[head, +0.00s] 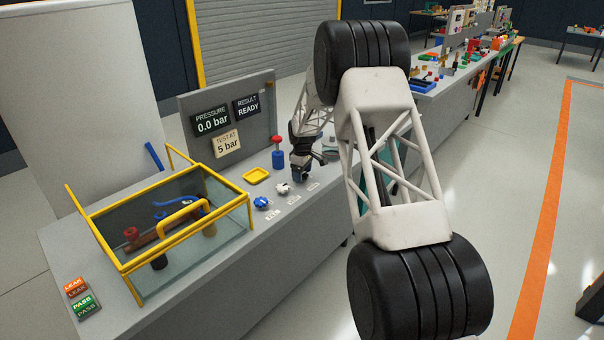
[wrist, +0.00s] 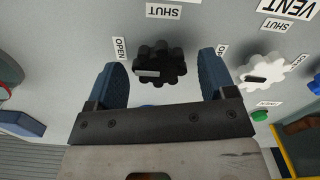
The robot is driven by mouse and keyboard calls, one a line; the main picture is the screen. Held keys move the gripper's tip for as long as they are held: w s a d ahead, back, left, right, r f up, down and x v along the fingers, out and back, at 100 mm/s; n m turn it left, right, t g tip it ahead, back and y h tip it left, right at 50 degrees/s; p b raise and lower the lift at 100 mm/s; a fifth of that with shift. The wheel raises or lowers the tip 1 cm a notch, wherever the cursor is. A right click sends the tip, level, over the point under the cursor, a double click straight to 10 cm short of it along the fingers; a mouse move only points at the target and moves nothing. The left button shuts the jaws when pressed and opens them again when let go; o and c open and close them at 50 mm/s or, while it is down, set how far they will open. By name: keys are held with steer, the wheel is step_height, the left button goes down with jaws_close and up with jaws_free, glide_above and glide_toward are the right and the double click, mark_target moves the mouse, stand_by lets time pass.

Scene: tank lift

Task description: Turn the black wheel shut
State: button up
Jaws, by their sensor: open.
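The black wheel (wrist: 172,62) has a scalloped rim and sits on the grey bench top in the wrist view. A light bar on it points left in that view, toward the side with an OPEN label (wrist: 118,50). A SHUT label (wrist: 165,11) lies above the wheel in the picture. My gripper (wrist: 163,78) is open, its two blue fingers on either side of the wheel; I cannot tell whether they touch it. In the head view my gripper (head: 301,174) points down over the bench and hides the black wheel.
A white wheel (wrist: 262,70) with a VENT label stands close beside the black one. A blue wheel (head: 262,202), a yellow tray (head: 256,176) and a red-topped blue post (head: 278,158) are nearby. A yellow-framed tank (head: 205,250) stands at the left.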

steer(key=shift+f, duration=0.1)
steer(key=shift+c, duration=0.2)
steer(key=c, duration=0.9)
